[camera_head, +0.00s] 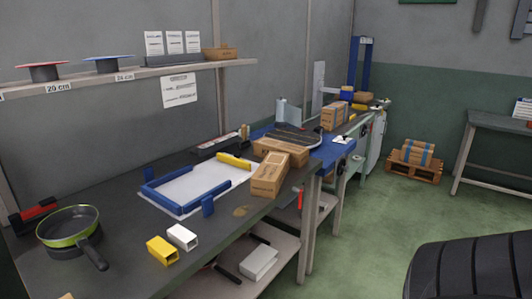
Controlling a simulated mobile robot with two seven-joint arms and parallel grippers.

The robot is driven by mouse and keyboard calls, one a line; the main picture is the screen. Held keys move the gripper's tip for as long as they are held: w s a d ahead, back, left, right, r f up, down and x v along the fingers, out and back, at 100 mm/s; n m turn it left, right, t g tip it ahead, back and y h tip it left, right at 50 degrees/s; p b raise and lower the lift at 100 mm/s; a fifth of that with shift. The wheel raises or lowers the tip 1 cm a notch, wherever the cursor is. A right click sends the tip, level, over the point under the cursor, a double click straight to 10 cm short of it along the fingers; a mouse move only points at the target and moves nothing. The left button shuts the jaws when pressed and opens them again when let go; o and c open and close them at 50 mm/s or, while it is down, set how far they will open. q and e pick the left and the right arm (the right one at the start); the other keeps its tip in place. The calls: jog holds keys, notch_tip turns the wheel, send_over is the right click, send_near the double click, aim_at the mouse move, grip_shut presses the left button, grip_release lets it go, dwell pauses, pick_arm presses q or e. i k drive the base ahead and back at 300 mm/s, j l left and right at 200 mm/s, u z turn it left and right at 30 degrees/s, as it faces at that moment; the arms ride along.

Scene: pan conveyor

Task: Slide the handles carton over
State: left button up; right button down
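Two brown cartons sit together near the right end of the dark workbench (120,240). The nearer carton (268,176) stands close to the bench's front edge, with small dark print on its side. The other carton (281,150) lies just behind it, partly hidden by it. A smaller open-looking brown box (220,53) is on the wall shelf. The print is too small to read, so I cannot tell which one is the handles carton. Neither of my grippers is in view.
A green-rimmed pan (69,231) sits at the bench's left, handle toward the front. Blue rails (165,182) frame a white sheet. Yellow (162,250) and white (182,237) blocks lie near the front edge. More cartons (335,115) stand farther back.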

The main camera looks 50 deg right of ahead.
aim_at(267, 181)
jog(key=l+u, duration=0.15)
jog(key=l, duration=0.8)
jog(key=l+u, duration=0.15)
jog(key=l, duration=0.8)
jog(key=l+u, duration=0.15)
jog(key=l, duration=0.8)
